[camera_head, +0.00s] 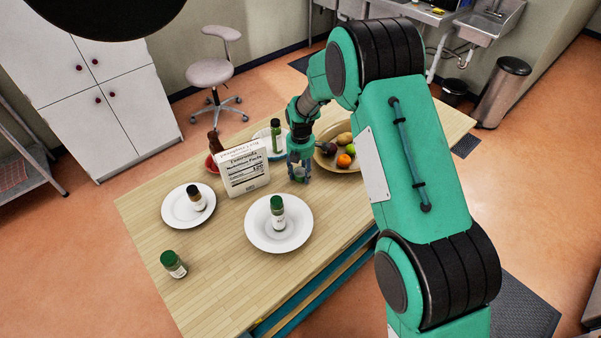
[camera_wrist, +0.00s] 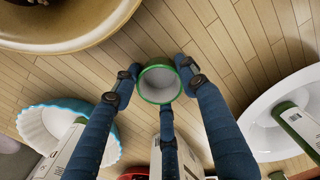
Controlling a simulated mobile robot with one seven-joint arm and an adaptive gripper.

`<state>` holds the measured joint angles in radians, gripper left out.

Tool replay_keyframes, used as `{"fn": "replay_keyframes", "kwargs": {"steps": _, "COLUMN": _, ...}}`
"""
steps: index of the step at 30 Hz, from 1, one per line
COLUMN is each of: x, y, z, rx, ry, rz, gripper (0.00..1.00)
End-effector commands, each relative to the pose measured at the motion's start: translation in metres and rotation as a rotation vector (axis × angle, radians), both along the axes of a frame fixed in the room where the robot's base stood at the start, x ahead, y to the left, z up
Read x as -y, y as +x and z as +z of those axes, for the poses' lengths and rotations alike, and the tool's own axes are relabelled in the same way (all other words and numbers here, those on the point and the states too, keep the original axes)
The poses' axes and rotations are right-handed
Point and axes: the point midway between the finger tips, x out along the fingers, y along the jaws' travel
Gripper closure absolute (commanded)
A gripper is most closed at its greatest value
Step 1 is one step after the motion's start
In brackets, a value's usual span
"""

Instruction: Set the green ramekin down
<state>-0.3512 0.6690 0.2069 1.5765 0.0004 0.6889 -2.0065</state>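The green ramekin (camera_wrist: 160,84) is small and round with a green rim. In the wrist view it sits between the fingertips of my gripper (camera_wrist: 158,78), with two fingers at its sides and a third at its near edge, all appearing to touch it. In the head view my gripper (camera_head: 299,166) points down over the wooden table, between the carton and the fruit bowl. The ramekin (camera_head: 299,174) shows there as a bit of green low among the fingers. I cannot tell whether its base touches the tabletop (camera_head: 225,290).
A fruit bowl (camera_head: 351,163) stands close right of my gripper. A nutrition-label carton (camera_head: 244,171) stands left, with a light-blue dish (camera_head: 264,139) holding a bottle behind. A white plate (camera_head: 279,239) with a green-capped jar is in front; another plate (camera_head: 175,210) lies left.

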Motion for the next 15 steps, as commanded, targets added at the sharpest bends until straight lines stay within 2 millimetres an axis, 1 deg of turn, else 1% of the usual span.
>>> {"fn": "replay_keyframes", "kwargs": {"steps": 1, "x": 0.0, "y": 0.0, "z": 0.0002, "rx": 0.0, "ry": 0.0, "rz": 0.0, "gripper": 0.46}}
{"fn": "replay_keyframes", "kwargs": {"steps": 2, "x": 0.0, "y": 0.0, "z": 0.0002, "rx": 0.0, "ry": 0.0, "rz": 0.0, "gripper": 0.4}}
{"fn": "replay_keyframes", "kwargs": {"steps": 3, "x": 0.0, "y": 0.0, "z": 0.0003, "rx": 0.0, "ry": 0.0, "rz": 0.0, "gripper": 0.39}}
{"fn": "replay_keyframes", "kwargs": {"steps": 11, "x": 0.0, "y": 0.0, "z": 0.0007, "rx": 0.0, "ry": 0.0, "rz": 0.0, "gripper": 0.39}}
{"fn": "replay_keyframes", "kwargs": {"steps": 15, "x": -0.0001, "y": 0.0001, "z": 0.0046, "rx": 0.0, "ry": 0.0, "rz": 0.0, "gripper": 0.39}}
